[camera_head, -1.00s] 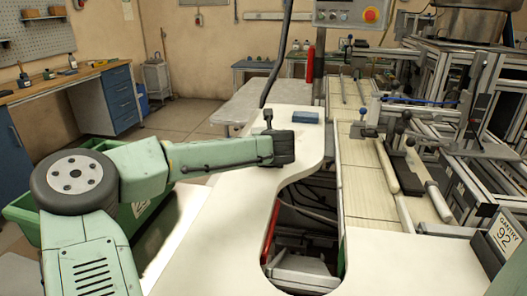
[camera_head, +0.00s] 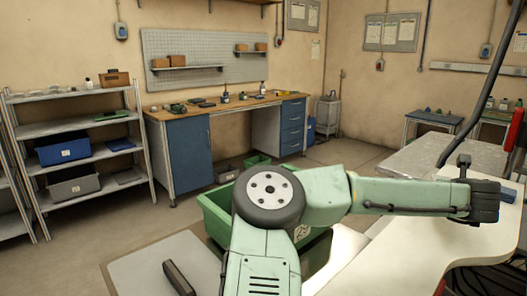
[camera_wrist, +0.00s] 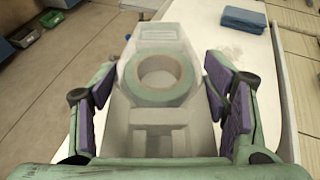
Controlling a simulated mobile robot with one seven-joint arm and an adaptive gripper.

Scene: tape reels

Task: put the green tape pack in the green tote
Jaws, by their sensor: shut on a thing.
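The green tape pack (camera_wrist: 159,115) is a clear, tray-like pack with a round reel (camera_wrist: 160,96) that has a pale green rim. In the wrist view it sits between the purple-padded fingers of my gripper (camera_wrist: 162,92), which is shut on it. In the head view my gripper (camera_head: 478,197) is at the right edge, over the white tabletop, and the pack is hidden there.
A blue block (camera_wrist: 244,18) lies on the white table (camera_head: 415,240) near my gripper. Open floor (camera_head: 345,155) lies behind my arm. A workbench (camera_head: 205,112) and a shelf rack (camera_head: 75,129) stand at the back and left. A small green bin (camera_head: 258,160) sits under the bench.

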